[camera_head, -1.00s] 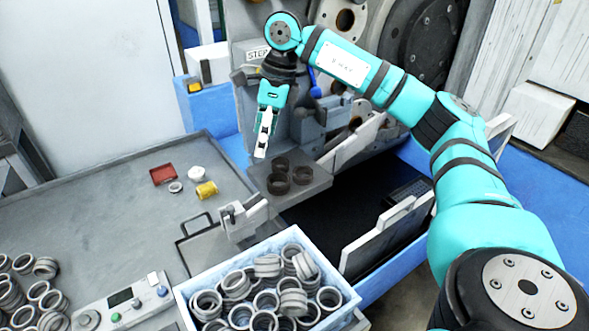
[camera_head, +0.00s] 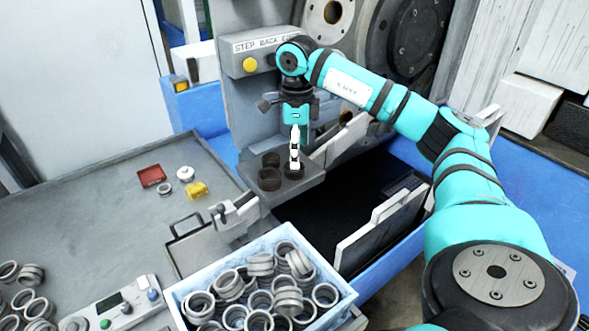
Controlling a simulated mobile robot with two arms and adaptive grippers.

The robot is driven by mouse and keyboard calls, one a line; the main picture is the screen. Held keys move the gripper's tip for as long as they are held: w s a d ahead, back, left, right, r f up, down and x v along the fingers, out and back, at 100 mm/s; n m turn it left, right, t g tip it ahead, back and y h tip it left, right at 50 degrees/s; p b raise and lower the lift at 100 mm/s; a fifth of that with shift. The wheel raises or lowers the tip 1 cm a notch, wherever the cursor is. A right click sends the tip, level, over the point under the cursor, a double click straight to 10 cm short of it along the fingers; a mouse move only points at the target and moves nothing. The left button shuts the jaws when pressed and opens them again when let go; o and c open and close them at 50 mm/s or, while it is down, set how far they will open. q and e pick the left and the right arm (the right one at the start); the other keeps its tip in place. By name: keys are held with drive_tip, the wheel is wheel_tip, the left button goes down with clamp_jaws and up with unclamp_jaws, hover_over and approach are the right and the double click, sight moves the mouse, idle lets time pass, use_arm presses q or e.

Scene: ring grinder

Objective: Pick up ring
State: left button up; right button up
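Three dark rings stand on a small grey metal shelf (camera_head: 306,186) of the machine: a back ring (camera_head: 270,159), a front left ring (camera_head: 269,180) and a right ring (camera_head: 291,176). My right gripper (camera_head: 294,166) points straight down, with its white fingertips at the right ring and partly covering it. The fingers overlap in this view, so I cannot tell whether they are open or shut, or whether they touch the ring. My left gripper is not in view.
A light blue crate (camera_head: 346,299) full of grey rings stands in front. More loose rings (camera_head: 31,275) and a control box (camera_head: 124,308) lie on the grey table (camera_head: 100,215). A yellow piece (camera_head: 197,190) and a red tray (camera_head: 152,176) lie farther back. The machine (camera_head: 250,90) rises behind the shelf.

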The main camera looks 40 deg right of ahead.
drive_tip(key=shift+w+f+p, duration=0.2)
drive_tip(key=shift+f+p, duration=0.25)
drive_tip(key=shift+f, duration=0.95)
drive_tip(key=shift+w+f+p, duration=0.15)
drive_tip(key=shift+f+p, duration=0.3)
drive_tip(key=shift+f, duration=0.9)
drive_tip(key=c, duration=1.4)
drive_tip(key=shift+o, duration=0.2)
drive_tip(key=shift+r, duration=0.15)
